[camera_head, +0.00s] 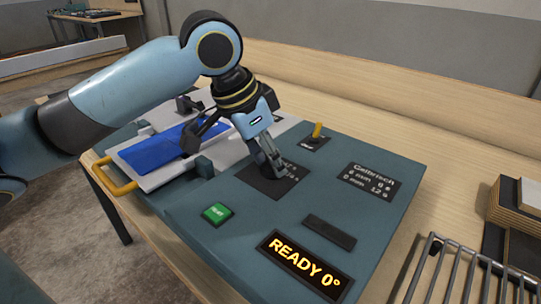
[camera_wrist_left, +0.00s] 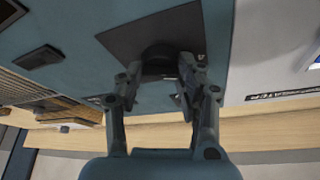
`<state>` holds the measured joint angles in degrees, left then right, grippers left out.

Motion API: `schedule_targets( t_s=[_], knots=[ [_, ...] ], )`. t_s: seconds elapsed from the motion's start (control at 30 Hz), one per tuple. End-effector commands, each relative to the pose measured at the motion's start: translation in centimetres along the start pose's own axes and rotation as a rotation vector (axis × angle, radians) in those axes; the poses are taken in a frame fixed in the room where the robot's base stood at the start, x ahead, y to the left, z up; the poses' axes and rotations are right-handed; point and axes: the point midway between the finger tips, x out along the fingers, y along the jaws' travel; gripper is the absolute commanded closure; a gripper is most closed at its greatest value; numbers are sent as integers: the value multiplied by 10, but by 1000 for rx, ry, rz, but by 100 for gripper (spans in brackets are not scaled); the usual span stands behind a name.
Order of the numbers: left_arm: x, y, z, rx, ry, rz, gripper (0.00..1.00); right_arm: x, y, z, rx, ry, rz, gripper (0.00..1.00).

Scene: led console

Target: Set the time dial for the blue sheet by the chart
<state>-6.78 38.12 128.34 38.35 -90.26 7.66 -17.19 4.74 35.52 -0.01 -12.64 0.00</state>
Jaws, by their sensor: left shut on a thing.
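The time dial's dark square plate (camera_head: 257,186) is set in the console top. My left gripper (camera_head: 272,170) is shut on the dark dial knob (camera_wrist_left: 158,52), which is mostly hidden by the fingers in the head view. In the left wrist view the fingers (camera_wrist_left: 160,82) sit either side of the knob. The pointer setting cannot be read. The blue sheet (camera_head: 160,148) lies flat on the light bed at the console's left. The chart (camera_head: 366,182) is a dark label with a heading and two lines of mm and s values, the lower ending in 12 s. My right gripper is not in view.
A lit display (camera_head: 305,266) reads READY 0°. A green button (camera_head: 216,213), a blank dark strip (camera_head: 329,231) and a yellow lever (camera_head: 317,131) are on the console. A yellow handle (camera_head: 117,181) is at the left, a metal rack (camera_head: 465,268) at the right.

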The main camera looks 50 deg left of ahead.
Motion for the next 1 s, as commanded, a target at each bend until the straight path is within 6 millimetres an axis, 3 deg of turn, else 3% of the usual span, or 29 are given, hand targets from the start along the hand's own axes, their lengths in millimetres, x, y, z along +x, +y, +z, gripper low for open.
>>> schedule_targets(
  t_s=[0.37,0.7,1.0],
  knots=[
    [-2,-1,0,107,-2,46,96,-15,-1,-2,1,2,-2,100],
    [-2,-2,-1,363,-1,151,96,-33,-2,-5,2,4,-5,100],
    [0,-3,-1,573,1,237,96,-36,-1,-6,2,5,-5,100]
  ],
)
